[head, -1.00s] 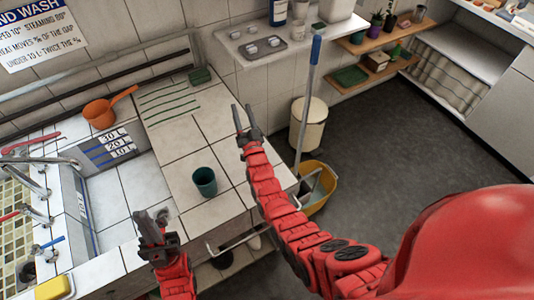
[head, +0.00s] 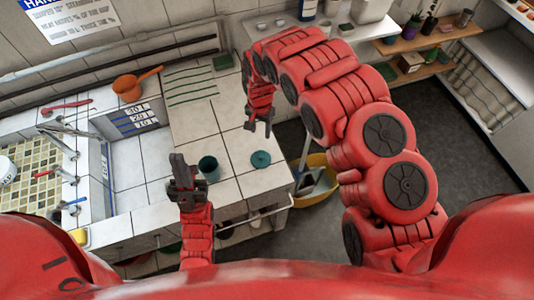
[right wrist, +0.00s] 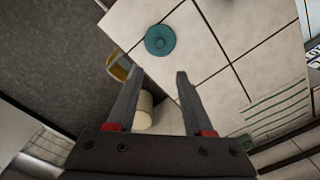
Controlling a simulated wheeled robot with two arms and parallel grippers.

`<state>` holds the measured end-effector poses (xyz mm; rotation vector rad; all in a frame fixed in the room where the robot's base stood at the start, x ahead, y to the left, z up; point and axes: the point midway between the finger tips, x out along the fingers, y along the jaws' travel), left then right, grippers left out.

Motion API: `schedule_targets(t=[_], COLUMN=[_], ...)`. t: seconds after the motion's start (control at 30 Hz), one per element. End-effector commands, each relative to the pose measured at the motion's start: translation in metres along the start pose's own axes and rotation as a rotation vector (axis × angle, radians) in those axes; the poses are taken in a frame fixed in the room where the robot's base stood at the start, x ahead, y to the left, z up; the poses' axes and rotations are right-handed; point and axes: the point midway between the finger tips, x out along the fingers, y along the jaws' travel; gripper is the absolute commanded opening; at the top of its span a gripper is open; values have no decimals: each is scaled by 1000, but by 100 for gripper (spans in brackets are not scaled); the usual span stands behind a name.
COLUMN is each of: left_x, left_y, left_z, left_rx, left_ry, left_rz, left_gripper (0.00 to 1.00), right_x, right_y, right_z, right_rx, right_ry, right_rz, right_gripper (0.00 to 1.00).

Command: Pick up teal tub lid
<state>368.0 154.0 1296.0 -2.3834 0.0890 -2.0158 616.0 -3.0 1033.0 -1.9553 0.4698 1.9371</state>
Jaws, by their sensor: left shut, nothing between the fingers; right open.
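The teal tub lid (head: 260,159) lies on the white tiled counter near its right edge, round with a small knob at its middle. It also shows in the right wrist view (right wrist: 160,40), beyond my fingertips. The teal tub (head: 208,166) stands upright and open to the left of the lid. My right gripper (head: 258,127) is open and empty, pointing down above the counter, behind the lid in the head view and apart from it. It is also seen in the right wrist view (right wrist: 159,74). My left gripper (head: 179,160) is shut and empty, beside the tub on its left.
An orange scoop (head: 138,84) and a green sponge (head: 223,61) lie toward the back of the counter. A yellow mop bucket (head: 317,180) stands on the floor off the counter's right edge. A sink with taps is at the left. Tiles around the lid are clear.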

Motion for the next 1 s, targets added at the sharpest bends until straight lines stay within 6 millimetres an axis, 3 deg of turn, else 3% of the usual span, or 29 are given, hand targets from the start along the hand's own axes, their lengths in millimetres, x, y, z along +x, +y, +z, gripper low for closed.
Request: schedule_targets(t=[0.37,0.5,0.8,1.0], left_x=[-20,-52,-54,-56], left_y=[1,2,3,3], left_z=[3,9,9,10], left_rx=[0,0,0,0], left_ry=[0,-1,0,0], left_rz=[0,0,0,0], left_gripper=[0,0,0,0], right_x=[26,59,112,123], right_y=[3,4,5,4], right_z=[4,3,4,3], right_rx=[2,2,2,2], right_ry=[-10,-8,-10,-7], right_rz=[11,12,14,12], right_gripper=[52,52,52,52])
